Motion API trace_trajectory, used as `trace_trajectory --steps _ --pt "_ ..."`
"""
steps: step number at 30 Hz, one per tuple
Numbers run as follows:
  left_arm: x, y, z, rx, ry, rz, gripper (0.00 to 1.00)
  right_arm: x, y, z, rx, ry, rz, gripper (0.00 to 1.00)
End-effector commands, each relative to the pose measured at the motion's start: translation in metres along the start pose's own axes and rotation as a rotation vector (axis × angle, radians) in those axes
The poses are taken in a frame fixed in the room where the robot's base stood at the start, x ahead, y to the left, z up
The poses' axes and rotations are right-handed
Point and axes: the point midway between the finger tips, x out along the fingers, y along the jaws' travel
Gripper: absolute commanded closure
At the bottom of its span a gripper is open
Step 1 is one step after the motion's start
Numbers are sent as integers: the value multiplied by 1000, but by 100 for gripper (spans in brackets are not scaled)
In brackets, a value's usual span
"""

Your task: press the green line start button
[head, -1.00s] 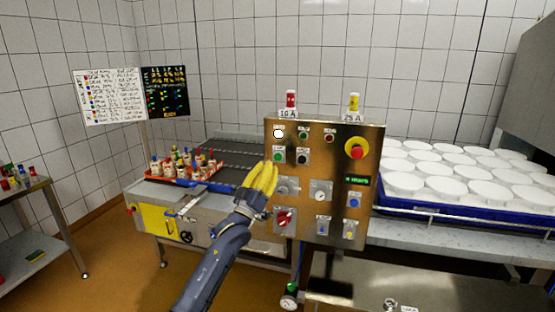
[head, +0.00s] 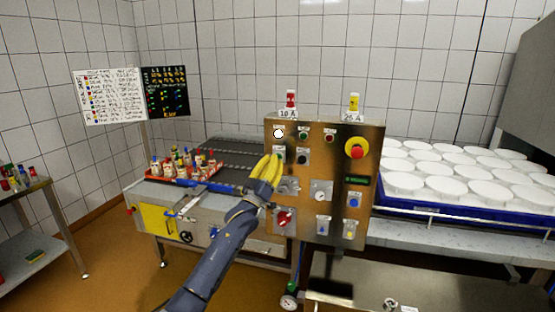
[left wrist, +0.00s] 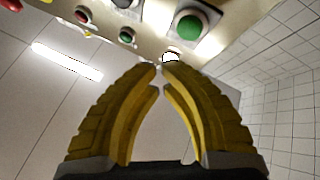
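The steel control panel (head: 333,225) stands upright before me. Its green push button, in a pale square plate, is largely hidden behind my left fingertips in the head view. The left wrist view shows this green button (left wrist: 190,27) clearly, beyond the fingertips and to their right. My left gripper (head: 273,157) has yellow fingers pointed at the panel's upper left. In the left wrist view its fingertips (left wrist: 160,68) nearly meet, with nothing between them. A gap seems to separate them from the button; contact cannot be made out. My right gripper is not in view.
A white lamp (head: 278,133) sits above the button and a black button (head: 303,157) beside it. A red emergency stop (head: 356,149) and a red rotary switch (head: 284,218) share the panel. White moulds (head: 455,188) stand right; a conveyor (head: 230,160) lies left.

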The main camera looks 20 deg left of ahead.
Motion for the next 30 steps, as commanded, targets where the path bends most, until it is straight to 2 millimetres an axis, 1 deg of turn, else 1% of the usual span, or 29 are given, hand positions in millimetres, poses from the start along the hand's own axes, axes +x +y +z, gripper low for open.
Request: trace_trajectory --steps 1,6,12,24,25,26,30 --pt "5 -2 2 0 0 0 100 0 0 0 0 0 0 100" --pt "15 -7 7 0 0 0 100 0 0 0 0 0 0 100" --pt "20 -11 11 0 0 0 100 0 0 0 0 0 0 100" --pt "22 -12 12 0 0 0 100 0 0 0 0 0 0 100" --pt "22 -12 12 0 0 0 97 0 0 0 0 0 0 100" --pt "21 -12 12 0 0 0 100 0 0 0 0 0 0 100" --pt "21 -12 12 0 0 0 100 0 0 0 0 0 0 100"
